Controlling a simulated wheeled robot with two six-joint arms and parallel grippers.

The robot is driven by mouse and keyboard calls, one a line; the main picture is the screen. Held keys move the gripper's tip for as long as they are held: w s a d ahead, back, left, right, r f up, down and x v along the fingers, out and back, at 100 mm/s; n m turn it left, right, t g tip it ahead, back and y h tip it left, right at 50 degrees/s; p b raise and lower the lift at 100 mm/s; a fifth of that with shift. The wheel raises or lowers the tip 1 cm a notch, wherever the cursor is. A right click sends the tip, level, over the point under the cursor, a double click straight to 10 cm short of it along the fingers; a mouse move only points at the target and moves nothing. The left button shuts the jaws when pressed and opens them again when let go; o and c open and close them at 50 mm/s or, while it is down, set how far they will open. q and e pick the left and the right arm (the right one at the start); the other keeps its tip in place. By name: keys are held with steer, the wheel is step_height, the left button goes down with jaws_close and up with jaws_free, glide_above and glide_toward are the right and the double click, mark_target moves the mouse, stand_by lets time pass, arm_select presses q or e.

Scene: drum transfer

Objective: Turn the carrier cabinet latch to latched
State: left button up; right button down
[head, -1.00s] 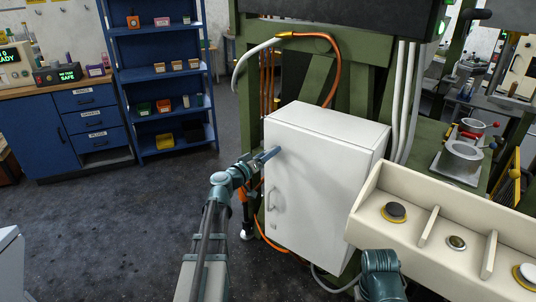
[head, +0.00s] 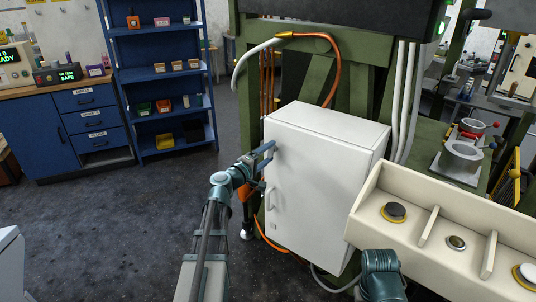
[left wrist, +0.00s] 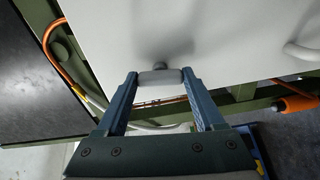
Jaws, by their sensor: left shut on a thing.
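The white carrier cabinet (head: 318,200) stands in the middle of the head view, its door facing my left arm. My left gripper (head: 264,155) is at the door's upper left edge, above the door's pull handle (head: 270,199). In the left wrist view, the two blue-grey fingers are shut on the pale grey latch bar (left wrist: 160,80), which lies crosswise between them. A dark round pivot (left wrist: 159,66) sits just beyond the bar, against the white door. In the head view the latch is hardly visible at the fingers.
A cream tray (head: 425,245) with dividers and round parts is at the right, in front of the cabinet. A green frame (head: 349,75) with orange and grey hoses stands behind. A blue shelf (head: 160,95) is at back left. The floor on the left is clear.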

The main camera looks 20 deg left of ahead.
arm_select(q)
steer(key=shift+n, duration=0.6)
steer(key=o, duration=1.4)
steer(key=shift+s, duration=0.1)
steer(key=v, duration=1.3)
steer(key=shift+s, duration=0.3)
